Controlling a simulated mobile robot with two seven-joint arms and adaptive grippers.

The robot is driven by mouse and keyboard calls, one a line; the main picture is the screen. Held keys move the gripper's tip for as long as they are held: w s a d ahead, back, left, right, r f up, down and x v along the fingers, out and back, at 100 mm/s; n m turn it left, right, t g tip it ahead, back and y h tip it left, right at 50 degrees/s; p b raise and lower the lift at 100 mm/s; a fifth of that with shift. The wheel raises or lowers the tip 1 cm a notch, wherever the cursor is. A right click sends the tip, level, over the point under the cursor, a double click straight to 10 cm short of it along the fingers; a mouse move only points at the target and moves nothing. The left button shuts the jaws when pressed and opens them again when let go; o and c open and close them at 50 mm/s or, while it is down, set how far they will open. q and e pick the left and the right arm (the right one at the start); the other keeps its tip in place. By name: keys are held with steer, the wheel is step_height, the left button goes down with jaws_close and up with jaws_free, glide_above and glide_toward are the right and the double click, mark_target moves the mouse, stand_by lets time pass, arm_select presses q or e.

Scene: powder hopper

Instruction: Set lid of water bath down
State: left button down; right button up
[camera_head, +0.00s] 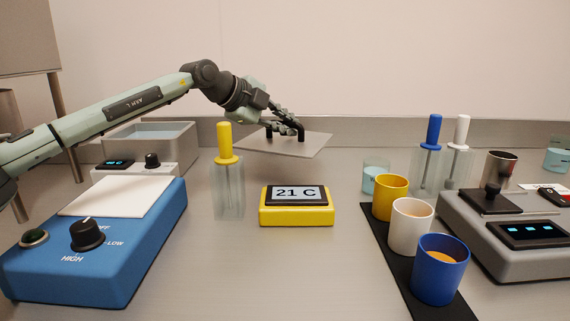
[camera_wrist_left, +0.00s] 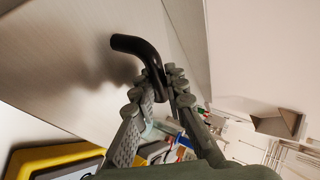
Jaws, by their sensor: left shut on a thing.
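The lid (camera_head: 300,148) is a flat grey plate with a black bar handle (camera_head: 301,133). It is at the back middle of the counter, right of the open water bath (camera_head: 178,140). My left gripper (camera_head: 290,126) is shut on the handle from above. The left wrist view shows the handle (camera_wrist_left: 135,44) between the fingers (camera_wrist_left: 160,92), with the lid's grey plate (camera_wrist_left: 60,60) beyond. I cannot tell whether the lid touches the counter or hangs just above it. My right gripper is not in view.
A yellow-handled tool in a clear holder (camera_head: 228,190) and a yellow 21 C display (camera_head: 297,207) stand in front of the lid. A blue hotplate (camera_head: 140,245) is at left. Cups on a black mat (camera_head: 390,250) and a grey device (camera_head: 500,255) are at right.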

mark_target(267, 145)
arm_select(q)
step_height(267, 145, down, 7)
steer(key=shift+f+p, duration=0.1)
steer(key=shift+p, duration=0.3)
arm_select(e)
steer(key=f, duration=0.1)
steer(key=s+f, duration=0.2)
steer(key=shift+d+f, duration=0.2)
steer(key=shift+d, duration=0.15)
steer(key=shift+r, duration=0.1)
arm_select(q)
steer(key=c, duration=1.6)
jaws_free()
steer(key=shift+o, duration=0.2)
steer(key=shift+a, duration=0.1)
steer(key=b+v, duration=0.1)
steer(key=v, duration=0.9)
steer(key=shift+s+a+r+b, duration=0.15)
steer(key=shift+s+r+b, duration=0.1)
steer(key=shift+b, duration=0.15)
steer(key=shift+s+a+r, duration=0.3)
steer(key=shift+s+a, duration=0.05)
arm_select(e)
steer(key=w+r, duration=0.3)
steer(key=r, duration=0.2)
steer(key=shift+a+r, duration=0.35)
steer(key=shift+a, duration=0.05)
